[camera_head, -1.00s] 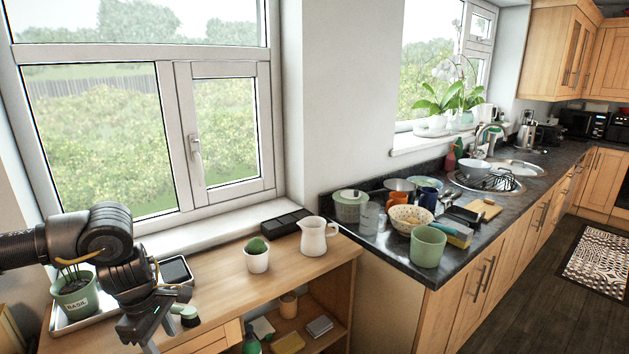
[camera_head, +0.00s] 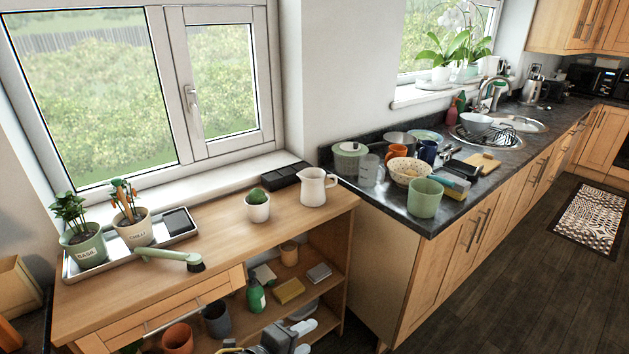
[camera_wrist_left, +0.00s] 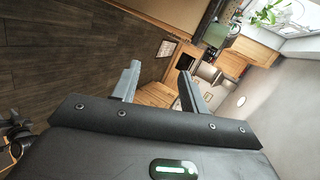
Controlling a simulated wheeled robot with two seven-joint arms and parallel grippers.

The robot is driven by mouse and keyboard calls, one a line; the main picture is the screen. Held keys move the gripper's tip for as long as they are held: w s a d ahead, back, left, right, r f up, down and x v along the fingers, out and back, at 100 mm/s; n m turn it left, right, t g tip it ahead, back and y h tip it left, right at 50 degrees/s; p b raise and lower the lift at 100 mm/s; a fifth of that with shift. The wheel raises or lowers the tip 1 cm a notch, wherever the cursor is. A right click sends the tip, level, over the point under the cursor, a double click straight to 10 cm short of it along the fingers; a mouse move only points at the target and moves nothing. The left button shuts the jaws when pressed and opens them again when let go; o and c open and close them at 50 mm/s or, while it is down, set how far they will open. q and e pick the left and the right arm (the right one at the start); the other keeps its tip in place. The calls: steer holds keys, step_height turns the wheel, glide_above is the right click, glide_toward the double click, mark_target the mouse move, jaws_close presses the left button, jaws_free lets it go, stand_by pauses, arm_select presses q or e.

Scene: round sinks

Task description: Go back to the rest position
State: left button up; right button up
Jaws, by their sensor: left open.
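My left gripper (camera_head: 304,338) shows low at the bottom edge of the head view, in front of the wooden bench (camera_head: 222,228). Its fingers point to the right there. In the left wrist view the two fingers (camera_wrist_left: 158,88) stand apart with nothing between them, so it is open and empty. The rest of the left arm is mostly below the head view. My right gripper is in neither view.
A tray (camera_head: 82,274) on the bench holds potted plants, with a green-handled brush (camera_head: 160,254) by its front edge. A cactus pot (camera_head: 257,210) and white jug (camera_head: 313,188) stand farther right. The counter (camera_head: 378,208) is crowded.

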arm_select(q)
steer(key=s+a+f+n+g+y, duration=0.35)
steer(key=s+a+f+n, duration=0.45)
steer(key=s+a+n, duration=0.3)
steer(key=s+a+f+n+g+y, duration=0.3)
steer(key=s+a+f+n+y, duration=0.2)
steer(key=s+a+f+n, duration=0.5)
step_height(320, 180, down, 21)
steer(key=a+n, duration=0.1)
steer(key=n, duration=0.1)
steer(key=s+a+f+g, duration=0.2)
steer(key=s+a+f, duration=0.1)
steer(key=s+f, duration=1.3)
steer(key=shift+s+f, duration=0.35)
steer(key=shift+s, duration=0.1)
